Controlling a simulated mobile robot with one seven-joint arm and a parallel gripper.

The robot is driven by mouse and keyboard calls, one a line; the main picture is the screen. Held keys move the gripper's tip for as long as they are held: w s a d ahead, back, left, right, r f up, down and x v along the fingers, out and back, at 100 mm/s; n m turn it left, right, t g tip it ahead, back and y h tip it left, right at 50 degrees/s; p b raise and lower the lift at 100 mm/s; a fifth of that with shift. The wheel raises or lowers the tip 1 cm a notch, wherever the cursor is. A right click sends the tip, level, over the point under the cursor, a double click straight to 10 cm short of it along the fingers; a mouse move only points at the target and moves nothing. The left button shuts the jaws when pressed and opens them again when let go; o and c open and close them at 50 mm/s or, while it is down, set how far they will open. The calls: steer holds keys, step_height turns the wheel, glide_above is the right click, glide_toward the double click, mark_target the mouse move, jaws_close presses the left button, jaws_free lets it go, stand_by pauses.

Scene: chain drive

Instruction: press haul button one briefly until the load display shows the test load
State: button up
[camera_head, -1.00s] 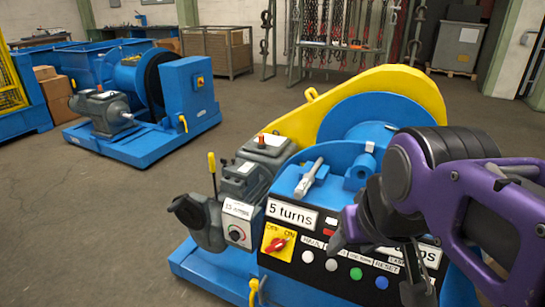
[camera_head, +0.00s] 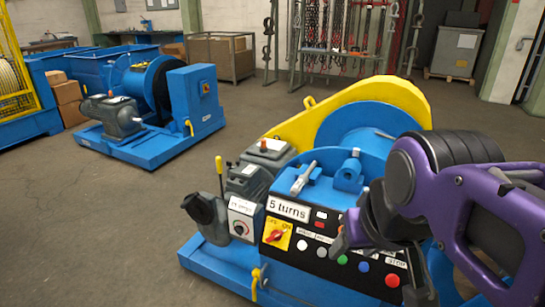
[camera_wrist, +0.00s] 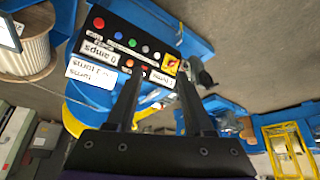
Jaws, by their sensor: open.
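The blue winch's black control panel (camera_head: 330,268) carries a row of buttons. In the head view, from left, they are a white button (camera_head: 304,245), a second white button (camera_head: 321,252), then green, blue and red (camera_head: 391,280). Small labels sit above them, too small to read surely. The load display (camera_wrist: 100,50) appears upside down in the wrist view and seems to read 0 amps; my arm hides it in the head view. My gripper (camera_head: 380,262) is open and empty in front of the panel's right part. In the wrist view its fingers (camera_wrist: 160,76) point toward the panel, apparently without contact.
A red-and-yellow rotary switch (camera_head: 277,235) is left of the buttons, below the "5 turns" sign (camera_head: 288,210). A grey box with a knob (camera_head: 241,226) and a yellow-handled lever stand further left. A second blue winch (camera_head: 150,115) is behind, with clear floor between.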

steer(key=shift+w+f, duration=0.1)
steer(key=shift+w, duration=0.1)
steer(key=shift+c, duration=0.6)
jaws_close()
stand_by(0.9)
